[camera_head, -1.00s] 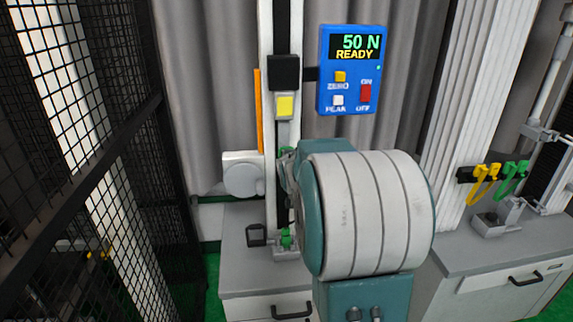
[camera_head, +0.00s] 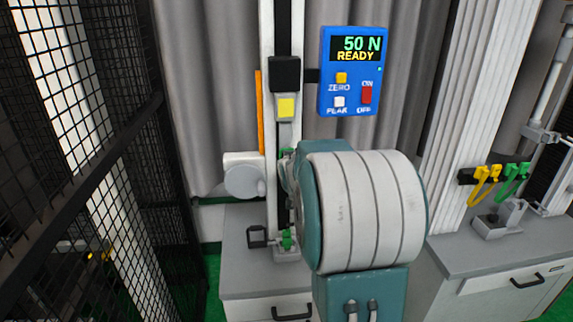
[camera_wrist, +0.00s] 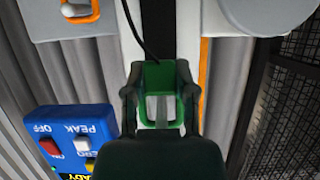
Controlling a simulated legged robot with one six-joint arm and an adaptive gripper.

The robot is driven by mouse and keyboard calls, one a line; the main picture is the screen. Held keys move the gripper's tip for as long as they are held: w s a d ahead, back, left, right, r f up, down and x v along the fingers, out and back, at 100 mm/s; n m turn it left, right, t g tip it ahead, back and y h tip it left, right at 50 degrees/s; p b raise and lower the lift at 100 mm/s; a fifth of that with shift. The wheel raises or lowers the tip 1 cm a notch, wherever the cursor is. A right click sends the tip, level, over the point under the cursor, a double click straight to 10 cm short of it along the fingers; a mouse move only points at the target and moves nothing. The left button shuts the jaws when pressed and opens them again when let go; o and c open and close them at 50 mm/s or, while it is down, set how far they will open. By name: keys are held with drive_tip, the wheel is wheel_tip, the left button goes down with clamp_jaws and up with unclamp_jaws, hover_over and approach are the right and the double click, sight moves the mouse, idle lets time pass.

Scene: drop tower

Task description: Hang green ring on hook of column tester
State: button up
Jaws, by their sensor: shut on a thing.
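The green ring (camera_wrist: 155,74) is a squarish green loop between the two dark fingers of my gripper (camera_wrist: 160,88) in the wrist view. The fingers are shut on its sides. The column tester's column (camera_head: 267,30) stands upright in the head view, with a black block (camera_head: 285,74) and a yellow patch (camera_head: 286,107) on it. The column also shows behind the ring in the wrist view, which is upside down. I cannot make out the hook clearly. A green part (camera_head: 287,238) sits low at the column's foot.
A blue display box (camera_head: 350,72) reading 50 N READY is right of the column. A grey round knob (camera_head: 244,180) and an orange strip (camera_head: 259,110) are on its left. Black mesh fencing (camera_head: 85,110) stands left. Yellow (camera_head: 484,186) and green (camera_head: 512,184) clamps hang at right.

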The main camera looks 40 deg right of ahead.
idle(0.3)
drive_tip(key=o, duration=0.7)
drive_tip(key=v, duration=1.2)
drive_tip(key=shift+f, duration=0.1)
drive_tip(key=shift+a, duration=0.1)
